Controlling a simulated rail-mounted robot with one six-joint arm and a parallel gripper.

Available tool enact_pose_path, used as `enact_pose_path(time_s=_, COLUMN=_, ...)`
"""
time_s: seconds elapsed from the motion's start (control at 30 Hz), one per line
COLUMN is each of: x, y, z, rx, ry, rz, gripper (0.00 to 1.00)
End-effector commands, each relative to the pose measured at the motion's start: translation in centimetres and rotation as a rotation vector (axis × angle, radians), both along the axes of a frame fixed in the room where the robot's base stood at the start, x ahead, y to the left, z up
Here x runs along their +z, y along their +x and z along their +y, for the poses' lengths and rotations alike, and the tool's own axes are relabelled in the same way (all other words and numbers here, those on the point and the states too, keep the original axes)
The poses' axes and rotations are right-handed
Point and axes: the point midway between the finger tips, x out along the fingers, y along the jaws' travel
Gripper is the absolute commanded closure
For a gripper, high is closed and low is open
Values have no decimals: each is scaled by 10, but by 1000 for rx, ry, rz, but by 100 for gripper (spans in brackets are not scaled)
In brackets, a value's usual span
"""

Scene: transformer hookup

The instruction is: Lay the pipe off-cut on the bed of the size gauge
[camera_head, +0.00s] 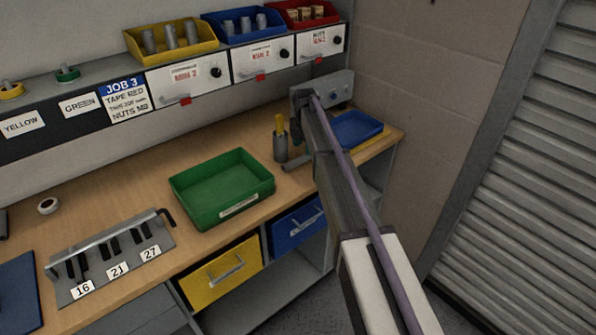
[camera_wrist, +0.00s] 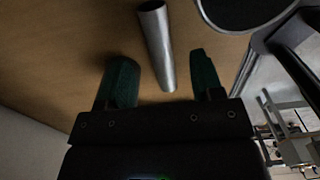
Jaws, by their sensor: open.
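The pipe off-cut (camera_head: 297,162) is a short grey metal tube lying on the wooden bench, just right of a dark cup. In the wrist view the pipe (camera_wrist: 157,45) lies lengthwise between my two green fingers, apart from both. My gripper (camera_wrist: 160,60) is open and empty, pointing down over the pipe; how high it is I cannot tell. In the head view my gripper (camera_head: 297,138) is small and dark, above the pipe. The size gauge (camera_head: 112,255) is a grey metal plate at the left front of the bench, with a rail, dark slots and labels 16, 21 and 27.
The dark cup (camera_head: 281,146) with yellow-handled items stands close beside the pipe; its round rim (camera_wrist: 245,8) shows in the wrist view. A green tray (camera_head: 222,190) sits between pipe and gauge. A blue tray (camera_head: 356,130) lies right. A tape roll (camera_head: 48,206) is behind the gauge.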

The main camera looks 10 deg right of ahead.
Motion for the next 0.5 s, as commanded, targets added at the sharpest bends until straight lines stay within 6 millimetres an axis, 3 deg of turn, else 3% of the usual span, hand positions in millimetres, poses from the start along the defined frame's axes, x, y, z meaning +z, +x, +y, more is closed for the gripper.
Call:
enact_pose_path(time_s=0.17, x=-8, y=0, z=0, rx=0, ry=0, rz=0, gripper=39)
enact_pose_path(time_s=0.4, x=-55, y=1, z=2, rx=-1, ry=0, rz=0, gripper=39)
enact_pose_path(time_s=0.5, x=-58, y=1, z=2, rx=-1, ry=0, rz=0, gripper=39)
